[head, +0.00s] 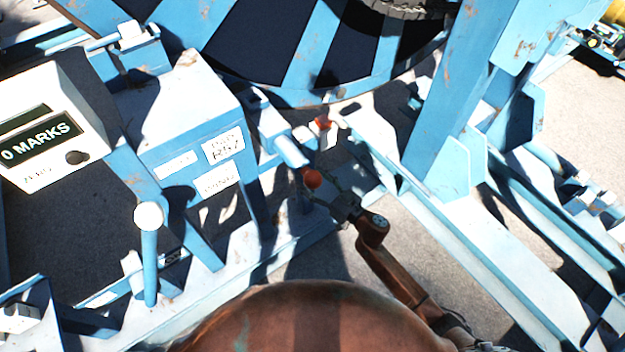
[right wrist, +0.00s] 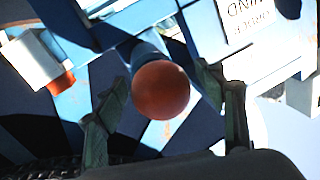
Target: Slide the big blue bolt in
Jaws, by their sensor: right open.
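The big blue bolt (head: 290,151) is a light blue bar on the side of the blue machine frame, ending in an orange-red ball knob (head: 312,179). In the right wrist view the knob (right wrist: 161,90) is large and near the middle, with part of the blue bar behind it. My right gripper (head: 324,191) is at the knob. In the right wrist view its two dark fingers (right wrist: 165,108) are spread on either side of the knob, with gaps on both sides. Whether a finger touches it I cannot tell. My left gripper is not in view.
A smaller orange-tipped part (head: 323,123) is just beyond the knob. A big dark and blue reel (head: 300,50) is behind. A labelled box (head: 190,135) and a "0 MARKS" display (head: 42,142) are at left. A blue post (head: 455,110) and rails are at right.

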